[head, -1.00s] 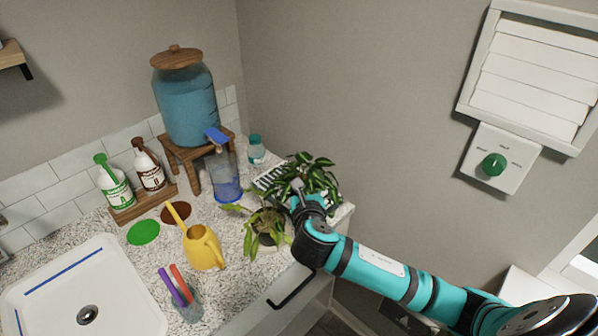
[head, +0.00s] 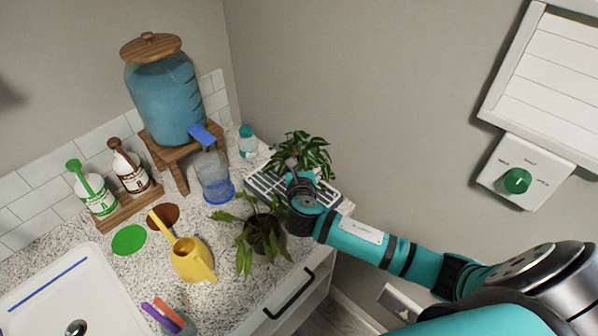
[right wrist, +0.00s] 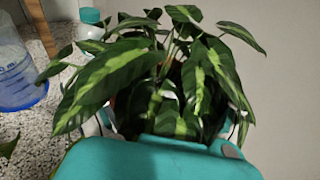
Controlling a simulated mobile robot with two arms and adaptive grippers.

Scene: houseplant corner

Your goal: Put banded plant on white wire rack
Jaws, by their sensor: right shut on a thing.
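The banded plant (head: 302,150), with dark green leaves striped light green, is at the back of the counter near the wall. It also fills the right wrist view (right wrist: 165,75), its pot mostly hidden by leaves and my gripper. My right gripper (head: 294,174) is shut on it. The white wire rack (head: 262,186) lies on the counter below and in front of the plant, partly covered by my gripper. I cannot tell whether the pot touches the rack. My left gripper is not in view.
Another potted plant (head: 262,236) with drooping leaves stands just in front of the rack. A blue-based pitcher (head: 214,178) and a teal-capped bottle (head: 248,142) stand left of the rack. A yellow watering can (head: 190,260) is further left. The wall rises close behind.

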